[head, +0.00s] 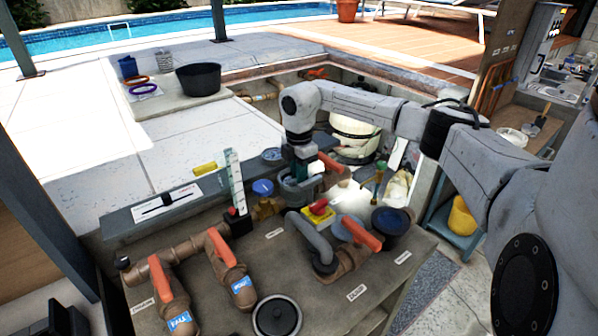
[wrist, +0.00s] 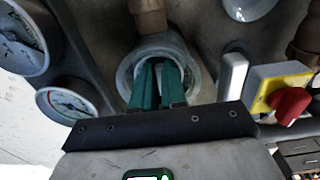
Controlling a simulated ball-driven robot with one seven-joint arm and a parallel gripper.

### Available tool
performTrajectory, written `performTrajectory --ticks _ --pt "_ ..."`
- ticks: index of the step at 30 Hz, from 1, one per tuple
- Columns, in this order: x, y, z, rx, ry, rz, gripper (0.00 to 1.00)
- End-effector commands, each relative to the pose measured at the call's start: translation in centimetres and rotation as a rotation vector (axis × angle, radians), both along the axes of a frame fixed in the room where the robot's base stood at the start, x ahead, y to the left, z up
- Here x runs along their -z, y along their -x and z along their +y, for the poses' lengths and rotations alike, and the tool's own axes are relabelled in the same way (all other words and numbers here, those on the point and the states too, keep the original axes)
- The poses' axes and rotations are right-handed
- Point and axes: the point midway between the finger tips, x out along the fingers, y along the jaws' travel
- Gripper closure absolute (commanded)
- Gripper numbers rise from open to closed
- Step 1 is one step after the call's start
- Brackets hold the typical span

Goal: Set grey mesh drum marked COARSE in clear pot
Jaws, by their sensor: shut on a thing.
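My gripper (head: 299,166) points down over the pipework bench, with its fingertips inside the mouth of the clear pot (head: 290,196). In the wrist view, the green fingers (wrist: 159,88) are close together within the round greyish rim of the pot (wrist: 126,72). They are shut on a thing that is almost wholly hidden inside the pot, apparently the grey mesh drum. No COARSE marking can be read. I cannot tell whether the drum touches the pot's bottom.
Pipes with orange handles (head: 222,248), a red-and-yellow switch (head: 319,211) and gauges (wrist: 70,103) crowd around the pot. A black lid (head: 277,316) lies at the bench front. A blue mesh drum (head: 128,67), coloured rings (head: 143,89) and a black tub (head: 199,80) stand on the far slab.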

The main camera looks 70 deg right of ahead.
Motion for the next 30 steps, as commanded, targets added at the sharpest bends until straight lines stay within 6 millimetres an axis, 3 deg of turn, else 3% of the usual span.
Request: performTrajectory --ticks 6,7,10,20,23,30 --pt "0.3 0.0 0.0 0.0 0.0 0.0 1.0" --pt "0.3 0.0 0.0 0.0 0.0 0.0 0.88" --pt "0.2 0.0 0.0 0.0 0.0 0.0 0.78" --pt "-0.2 0.0 0.0 0.0 0.0 0.0 0.78" --pt "-1.2 0.0 -0.1 0.001 0.001 -0.001 0.78" --pt "-6.0 0.0 -0.1 -0.001 0.003 -0.001 0.78"
